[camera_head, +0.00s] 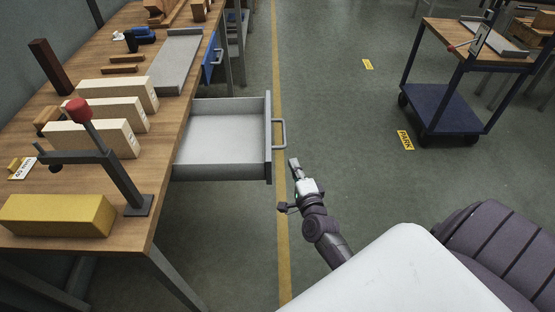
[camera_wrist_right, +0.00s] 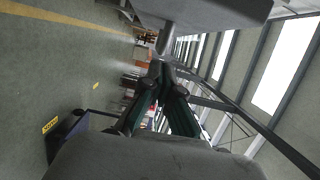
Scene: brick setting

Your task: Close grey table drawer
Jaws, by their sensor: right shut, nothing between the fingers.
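The grey table drawer (camera_head: 222,168) is pulled far out from under the wooden workbench, and its inside is empty. Its front panel carries a grey bar handle (camera_head: 281,134) facing right. My right gripper (camera_head: 294,163) is shut and empty, just in front of the drawer front and slightly below the handle in the head view. In the right wrist view the closed fingers (camera_wrist_right: 162,68) point at a grey handle bar (camera_wrist_right: 166,38) below the grey drawer front (camera_wrist_right: 205,10). I cannot tell whether they touch. My left gripper does not show.
The wooden workbench (camera_head: 169,142) holds wooden blocks, a yellow block (camera_head: 58,215) and a clamp with a red knob (camera_head: 79,111). A blue trolley (camera_head: 447,100) stands at the right. The floor between is clear.

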